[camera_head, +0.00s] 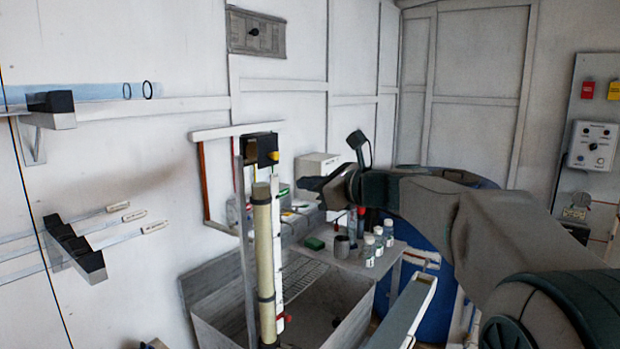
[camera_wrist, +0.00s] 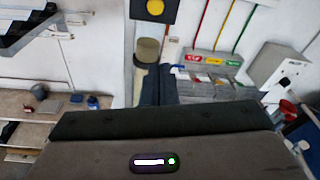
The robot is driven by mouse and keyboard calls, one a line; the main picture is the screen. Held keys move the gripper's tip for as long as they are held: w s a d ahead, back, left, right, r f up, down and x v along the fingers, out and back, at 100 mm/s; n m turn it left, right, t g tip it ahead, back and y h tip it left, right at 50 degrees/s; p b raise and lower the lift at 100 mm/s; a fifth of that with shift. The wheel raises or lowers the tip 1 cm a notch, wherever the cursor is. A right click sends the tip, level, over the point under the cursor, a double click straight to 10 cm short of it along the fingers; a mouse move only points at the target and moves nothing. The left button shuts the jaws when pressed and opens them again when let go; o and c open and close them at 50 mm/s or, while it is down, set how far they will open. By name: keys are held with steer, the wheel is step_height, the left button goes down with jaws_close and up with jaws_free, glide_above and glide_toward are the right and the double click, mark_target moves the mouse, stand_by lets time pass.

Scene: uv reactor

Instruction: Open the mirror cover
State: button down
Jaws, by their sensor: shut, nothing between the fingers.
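I cannot pick out the mirror cover with certainty in either view. A tan upright tube (camera_head: 264,255) with dark bands stands left of centre in the head view, and its tan top (camera_wrist: 148,48) shows in the wrist view. A black box with a yellow round part (camera_head: 262,149) is mounted above and behind it; it also shows in the wrist view (camera_wrist: 154,9). My gripper (camera_head: 306,184) is shut and empty, to the right of the tube's top in the head view. In the wrist view my gripper (camera_wrist: 157,72) points towards the tube top and partly hides it.
A grey sink (camera_head: 213,331) stands below the tube. Several bottles (camera_head: 369,251) and a dark cup (camera_head: 342,247) stand on the bench beside it. A blue drum (camera_head: 432,290) is behind my arm. Wall racks (camera_head: 75,245) jut out on the left. A white box (camera_wrist: 278,65) is at right.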

mark_target(269, 166)
steer(key=p+x, duration=0.1)
steer(key=x, duration=0.6)
steer(key=shift+w+a+p, duration=0.15)
steer(key=shift+w+p, duration=0.1)
steer(key=shift+p, duration=0.15)
steer(key=r, duration=0.1)
steer(key=s+r+p, duration=0.1)
steer(key=r, duration=0.1)
steer(key=shift+s+r+p, duration=0.3)
steer(key=shift+w+r, duration=0.1)
